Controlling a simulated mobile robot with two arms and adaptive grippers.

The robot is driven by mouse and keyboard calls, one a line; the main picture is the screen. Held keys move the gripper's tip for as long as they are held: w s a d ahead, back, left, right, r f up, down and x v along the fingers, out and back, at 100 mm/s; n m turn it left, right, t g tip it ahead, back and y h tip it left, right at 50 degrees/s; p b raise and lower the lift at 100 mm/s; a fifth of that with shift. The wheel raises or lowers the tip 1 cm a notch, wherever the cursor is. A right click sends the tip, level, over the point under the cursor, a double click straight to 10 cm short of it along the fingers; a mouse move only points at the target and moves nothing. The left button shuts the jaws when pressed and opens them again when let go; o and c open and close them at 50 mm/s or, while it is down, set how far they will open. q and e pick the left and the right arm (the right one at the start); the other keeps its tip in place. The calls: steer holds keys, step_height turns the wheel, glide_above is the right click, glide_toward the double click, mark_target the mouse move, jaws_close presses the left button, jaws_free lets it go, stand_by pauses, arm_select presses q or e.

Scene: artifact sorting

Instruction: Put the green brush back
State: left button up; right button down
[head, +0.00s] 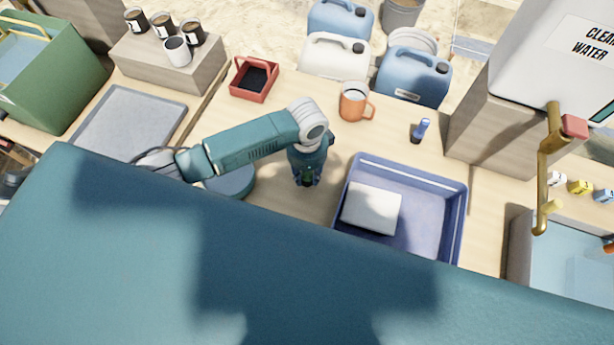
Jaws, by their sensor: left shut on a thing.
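My left gripper (306,180) points down over the wooden table, left of the blue bin. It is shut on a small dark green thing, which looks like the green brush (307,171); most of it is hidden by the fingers. I cannot tell whether it touches the table. A blue brush-like thing (421,131) stands upright on the table to the right of an orange mug (352,103). My right gripper is not in view.
The blue bin (459,215) holds a white block (371,209). A red tray (254,80) with dark contents lies behind my arm. A grey tray (128,125) is at left. A water tank (545,65) and sink (570,260) are at right. Bare table (310,97) lies between red tray and mug.

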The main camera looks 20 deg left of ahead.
arm_select(q)
steer(key=shift+f, duration=1.15)
steer(key=o, duration=1.1)
steer(key=shift+r, duration=0.6)
step_height(320, 180, up, 11)
steer(key=shift+f, duration=0.1)
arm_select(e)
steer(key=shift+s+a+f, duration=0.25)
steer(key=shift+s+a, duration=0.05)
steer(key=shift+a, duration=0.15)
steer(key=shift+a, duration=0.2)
